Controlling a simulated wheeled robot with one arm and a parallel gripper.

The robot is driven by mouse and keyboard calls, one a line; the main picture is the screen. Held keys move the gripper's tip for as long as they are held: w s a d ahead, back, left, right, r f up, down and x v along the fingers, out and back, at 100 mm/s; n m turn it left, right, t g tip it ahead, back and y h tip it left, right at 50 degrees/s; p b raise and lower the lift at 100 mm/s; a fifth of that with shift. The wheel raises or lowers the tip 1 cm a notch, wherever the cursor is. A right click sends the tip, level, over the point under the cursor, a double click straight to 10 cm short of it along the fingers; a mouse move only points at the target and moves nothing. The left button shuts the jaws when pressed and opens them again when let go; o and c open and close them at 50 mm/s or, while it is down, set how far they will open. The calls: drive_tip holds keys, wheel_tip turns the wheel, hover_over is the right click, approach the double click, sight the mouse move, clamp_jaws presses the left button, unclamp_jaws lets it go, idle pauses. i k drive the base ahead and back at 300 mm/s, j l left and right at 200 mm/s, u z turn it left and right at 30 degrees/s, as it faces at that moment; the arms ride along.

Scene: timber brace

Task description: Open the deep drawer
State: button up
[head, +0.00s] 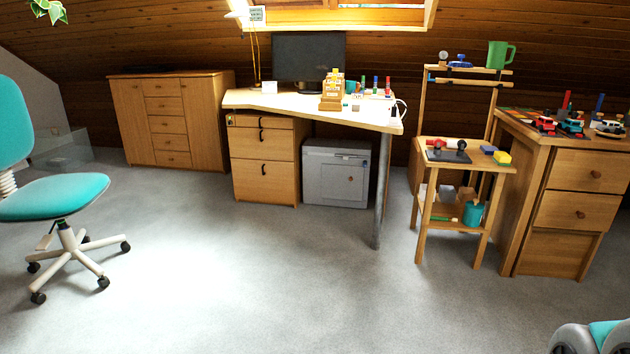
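A wooden drawer pedestal (298,160) stands under the left end of the desk. Its lowest drawer (270,185) looks the deepest and has a dark handle (263,168) near its top edge. The middle drawer (250,146) and the shallow top drawer (245,121) are above it. All of these fronts look shut. At the far right, a workbench (517,190) has two drawers with round knobs, the upper (570,171) and the lower (570,211), both looking shut. My gripper is not in view.
Open grey carpet (270,270) lies before the pedestal. A teal swivel chair (55,198) stands at left. A grey box-like cabinet (335,175) is right of the pedestal, then a desk leg (381,195) and a small wooden stand (425,215). A wide cabinet (125,120) stands behind, left.

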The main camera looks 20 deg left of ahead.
sight(272, 181)
drive_tip(key=i+j, duration=0.8)
drive_tip(key=i+j+z, duration=0.1)
drive_tip(key=i+j, duration=0.25)
drive_tip(key=j, duration=0.2)
drive_tip(key=i+j, duration=0.75)
drive_tip(key=j, duration=0.25)
drive_tip(key=i+j, duration=0.4)
drive_tip(key=i+j+z, duration=0.1)
drive_tip(key=i+j, duration=0.25)
drive_tip(key=j, duration=0.25)
drive_tip(key=i+j, duration=0.4)
drive_tip(key=j+z, duration=0.05)
drive_tip(key=j, duration=0.05)
